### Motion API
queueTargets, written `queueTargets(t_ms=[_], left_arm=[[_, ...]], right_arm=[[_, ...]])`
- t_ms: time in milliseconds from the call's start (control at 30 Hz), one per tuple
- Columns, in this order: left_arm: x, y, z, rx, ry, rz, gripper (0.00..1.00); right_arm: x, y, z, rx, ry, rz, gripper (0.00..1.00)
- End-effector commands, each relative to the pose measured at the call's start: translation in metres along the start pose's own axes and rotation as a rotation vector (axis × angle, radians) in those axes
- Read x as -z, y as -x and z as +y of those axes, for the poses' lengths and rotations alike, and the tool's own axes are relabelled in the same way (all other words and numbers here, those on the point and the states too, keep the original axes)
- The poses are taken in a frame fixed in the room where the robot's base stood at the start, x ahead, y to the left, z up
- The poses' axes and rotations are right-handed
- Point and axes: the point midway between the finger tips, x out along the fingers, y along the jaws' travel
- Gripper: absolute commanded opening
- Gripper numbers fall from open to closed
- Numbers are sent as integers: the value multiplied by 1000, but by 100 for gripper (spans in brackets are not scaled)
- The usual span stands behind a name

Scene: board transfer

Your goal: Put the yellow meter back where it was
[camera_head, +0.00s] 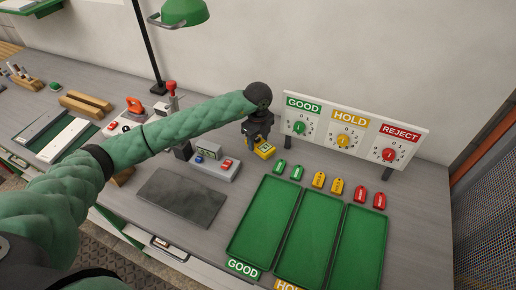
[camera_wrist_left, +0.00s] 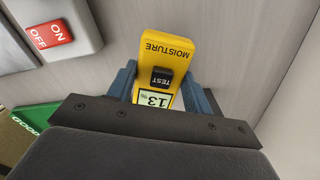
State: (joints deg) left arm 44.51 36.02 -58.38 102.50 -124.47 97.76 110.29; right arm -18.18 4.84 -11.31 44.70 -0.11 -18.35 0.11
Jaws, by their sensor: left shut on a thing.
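The yellow meter (camera_wrist_left: 166,55) is labelled MOISTURE, with a dark TEST button and a small display reading 13 %. My left gripper (camera_wrist_left: 165,85) is shut on it, with a blue finger on each side. In the head view the meter (camera_head: 265,150) shows just under my left gripper (camera_head: 262,140), between the grey switch box and the GOOD dial. I cannot tell whether the meter touches the bench. My right gripper is not in view.
A grey box with a red ON/OFF switch (camera_head: 213,162) stands left of the meter. A sign board with GOOD, HOLD and REJECT dials (camera_head: 350,137) stands behind right. Green and other coloured tags lie before it, with green trays (camera_head: 262,222) in front. A dark mat (camera_head: 180,197) lies at left.

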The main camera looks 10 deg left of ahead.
Motion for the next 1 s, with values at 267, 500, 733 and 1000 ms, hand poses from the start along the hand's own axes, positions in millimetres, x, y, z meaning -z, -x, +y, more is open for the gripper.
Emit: queueTargets(t_ms=[267, 500, 733, 1000], left_arm=[[0, -35, 0, -1, 0, 0, 19], [0, -37, 0, 1, -1, 0, 19], [0, -40, 0, 0, 0, 0, 19], [0, -40, 0, 0, 0, 0, 72]], right_arm=[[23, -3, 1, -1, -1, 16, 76], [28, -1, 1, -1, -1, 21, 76], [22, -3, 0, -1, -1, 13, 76], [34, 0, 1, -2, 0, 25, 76]])
